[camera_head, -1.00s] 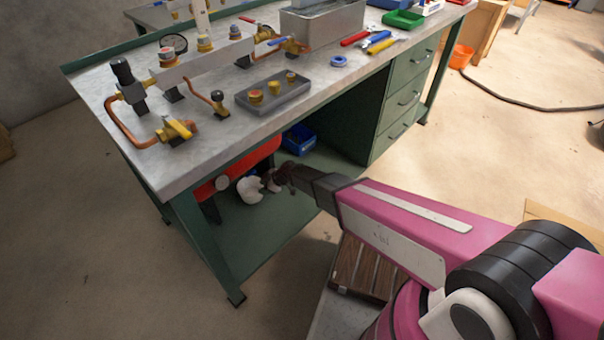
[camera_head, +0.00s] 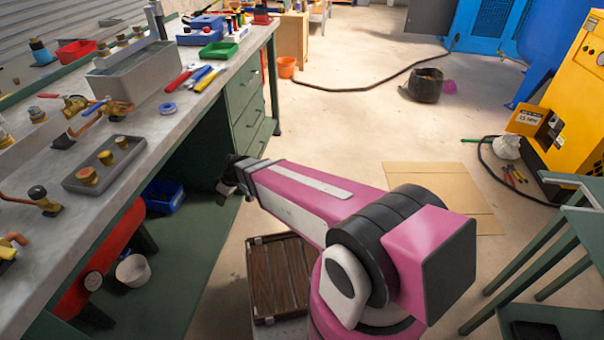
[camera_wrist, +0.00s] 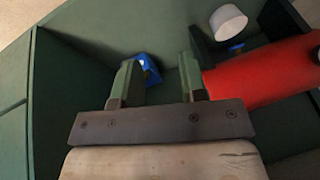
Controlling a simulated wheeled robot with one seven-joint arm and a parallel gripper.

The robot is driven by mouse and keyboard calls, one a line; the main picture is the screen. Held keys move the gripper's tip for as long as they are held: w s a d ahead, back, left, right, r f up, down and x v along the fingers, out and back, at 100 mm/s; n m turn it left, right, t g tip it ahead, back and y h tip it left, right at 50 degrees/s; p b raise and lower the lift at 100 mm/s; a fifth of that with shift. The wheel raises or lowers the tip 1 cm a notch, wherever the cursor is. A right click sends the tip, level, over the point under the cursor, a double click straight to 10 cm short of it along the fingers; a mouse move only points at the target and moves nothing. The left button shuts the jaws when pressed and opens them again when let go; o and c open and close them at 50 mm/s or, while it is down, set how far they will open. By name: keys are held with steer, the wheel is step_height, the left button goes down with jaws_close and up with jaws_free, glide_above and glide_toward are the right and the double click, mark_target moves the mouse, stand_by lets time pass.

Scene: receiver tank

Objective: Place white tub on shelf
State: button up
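The white tub (camera_head: 133,270) stands on the green lower shelf (camera_head: 195,262) under the workbench, close to the red tank. In the wrist view the white tub (camera_wrist: 228,22) shows at the top right, outside my fingers. My gripper (camera_head: 232,176) is to the right of the tub and apart from it, near the bench's open front edge. In the wrist view my gripper (camera_wrist: 158,78) has its two fingers spread with a gap between them, and nothing is held.
The red tank (camera_head: 75,300) and a blue bin (camera_head: 163,196) are under the bench. Green drawers (camera_head: 243,108) stand beyond my gripper. A slatted wooden piece (camera_head: 278,275) is below my arm.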

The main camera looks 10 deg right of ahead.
steer(key=s+d+r+m+h, duration=0.1)
steer(key=d+r+m, duration=0.3)
steer(key=d, duration=0.6)
steer(key=s+d+r+m+h, duration=0.2)
steer(key=d+r+m, duration=0.1)
steer(key=d, duration=0.7)
steer(key=s+d+r+m+h, duration=0.2)
steer(key=d+r+m, duration=0.2)
steer(key=d, duration=0.7)
steer(key=shift+r+m, duration=0.3)
